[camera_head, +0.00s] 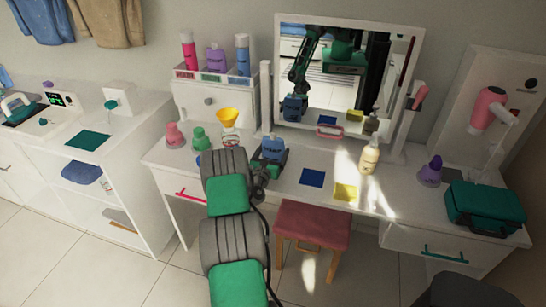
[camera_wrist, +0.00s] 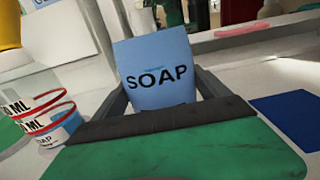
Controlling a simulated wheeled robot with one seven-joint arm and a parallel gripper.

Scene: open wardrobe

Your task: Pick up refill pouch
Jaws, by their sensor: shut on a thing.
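The refill pouch is light blue with the word SOAP on its front. It stands upright or nearly so between my fingers in the wrist view (camera_wrist: 158,65), and its upper part shows in the head view (camera_head: 273,145) above the white vanity table. My gripper (camera_head: 268,160) is shut on the pouch, one finger at each side. The pouch's lower part is hidden behind my gripper's green and black body. I cannot tell whether its base touches the tabletop.
Red-rimmed measuring cups (camera_wrist: 50,125) sit close left of my gripper. A yellow funnel (camera_head: 228,115), green bottle (camera_head: 200,140) and pink bottle (camera_head: 174,136) stand left. A mirror (camera_head: 345,75) rises behind. A dark blue mat (camera_head: 312,178) and cream pump bottle (camera_head: 369,158) are right.

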